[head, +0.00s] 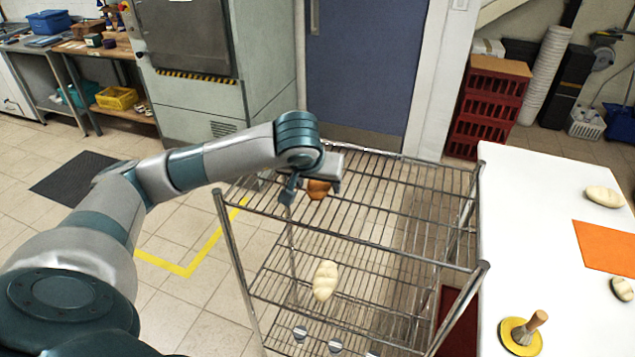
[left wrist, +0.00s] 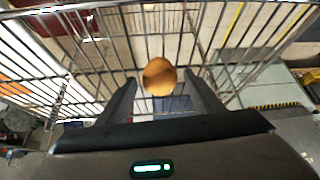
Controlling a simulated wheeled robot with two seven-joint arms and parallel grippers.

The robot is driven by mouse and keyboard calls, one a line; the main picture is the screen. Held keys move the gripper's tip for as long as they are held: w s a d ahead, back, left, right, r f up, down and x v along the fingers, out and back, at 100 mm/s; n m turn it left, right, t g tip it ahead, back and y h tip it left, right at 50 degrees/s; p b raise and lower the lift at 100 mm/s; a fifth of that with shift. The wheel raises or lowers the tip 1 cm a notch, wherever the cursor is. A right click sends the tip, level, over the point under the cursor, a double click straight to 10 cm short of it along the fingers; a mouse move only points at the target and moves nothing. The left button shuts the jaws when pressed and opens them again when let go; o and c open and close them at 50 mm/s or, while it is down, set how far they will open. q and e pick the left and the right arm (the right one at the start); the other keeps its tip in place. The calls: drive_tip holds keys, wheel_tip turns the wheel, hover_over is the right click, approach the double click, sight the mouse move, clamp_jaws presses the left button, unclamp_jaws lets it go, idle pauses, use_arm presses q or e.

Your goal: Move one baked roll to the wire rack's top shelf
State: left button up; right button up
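The baked roll (head: 318,189) is golden brown and lies at the top shelf of the wire rack (head: 390,220), near its left back part. My left gripper (head: 311,188) is around the roll, its fingers apart on either side. In the left wrist view the roll (left wrist: 159,76) shows between the open fingertips, with a gap on each side. The roll looks to be resting on the shelf wires, though its underside is hidden. My right gripper is in neither view.
A pale, unbaked-looking roll (head: 325,281) lies on a lower shelf. Red crates (head: 487,105) stand behind. Most of the top shelf is bare.

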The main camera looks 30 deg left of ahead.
use_arm(q)
drive_tip(key=shift+r, duration=0.25)
drive_tip(key=shift+s+d+r, duration=0.1)
drive_tip(key=shift+s+r, duration=0.1)
drive_tip(key=shift+r, duration=0.05)
drive_tip(key=b+v, duration=0.1)
drive_tip(key=v, duration=1)
drive_tip(key=shift+b, duration=0.4)
